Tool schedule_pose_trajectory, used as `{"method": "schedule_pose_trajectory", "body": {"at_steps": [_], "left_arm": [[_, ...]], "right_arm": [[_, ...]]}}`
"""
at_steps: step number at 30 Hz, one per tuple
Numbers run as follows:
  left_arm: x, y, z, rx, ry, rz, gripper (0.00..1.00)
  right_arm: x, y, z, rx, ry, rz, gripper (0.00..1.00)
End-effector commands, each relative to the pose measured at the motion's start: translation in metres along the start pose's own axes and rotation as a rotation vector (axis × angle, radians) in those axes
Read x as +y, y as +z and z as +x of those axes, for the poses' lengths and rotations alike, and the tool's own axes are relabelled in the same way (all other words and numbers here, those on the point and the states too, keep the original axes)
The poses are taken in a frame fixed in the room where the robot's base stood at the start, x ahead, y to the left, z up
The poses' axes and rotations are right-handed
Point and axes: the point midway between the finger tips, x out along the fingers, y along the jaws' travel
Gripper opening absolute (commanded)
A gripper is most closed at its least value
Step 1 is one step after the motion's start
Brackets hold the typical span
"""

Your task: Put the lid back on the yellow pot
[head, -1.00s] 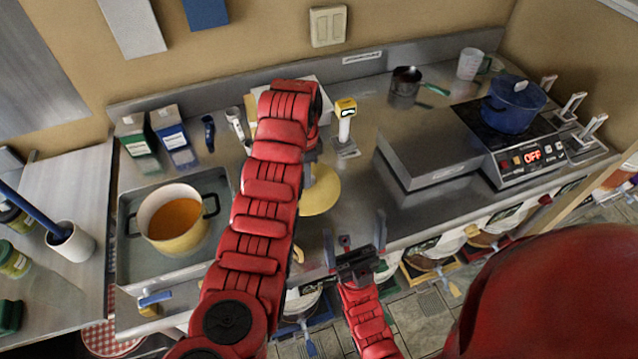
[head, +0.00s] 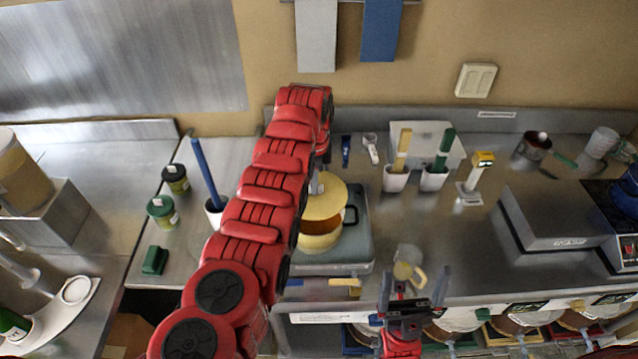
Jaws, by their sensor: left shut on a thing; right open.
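The yellow pot (head: 320,243) stands in a grey tray (head: 350,267), partly behind my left arm. Its orange contents show in a strip below the lid, and a dark handle shows at its right. The pale yellow lid (head: 335,203) is over the back part of the pot, its left side hidden by my arm. A gap shows at the front; I cannot tell whether it touches the rim. My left gripper (head: 316,184), mostly hidden by the arm, is shut on the lid from above. My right gripper (head: 414,283) is open and empty at the counter's front edge.
A small jug with a yellow handle (head: 408,266) stands right of the tray. Two white holders (head: 395,180) stand behind. Counter is bare before the steel block (head: 560,215).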

Motion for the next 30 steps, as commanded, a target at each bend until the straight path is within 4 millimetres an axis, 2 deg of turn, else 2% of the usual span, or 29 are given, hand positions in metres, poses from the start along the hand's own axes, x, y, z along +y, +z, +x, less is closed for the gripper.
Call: {"method": "schedule_pose_trajectory", "body": {"at_steps": [7,18,30], "left_arm": [[0.000,-0.001,0.019,0.001,-0.002,0.000,0.00],[0.000,0.000,0.057,0.001,-0.002,-0.001,0.00],[0.000,-0.001,0.060,0.001,-0.002,0.000,0.00]], "right_arm": [[0.000,0.001,-0.004,0.000,0.000,0.000,1.00],[-0.002,0.005,-0.029,0.000,0.000,0.000,1.00],[-0.002,0.005,-0.030,0.000,0.000,0.000,1.00]]}}
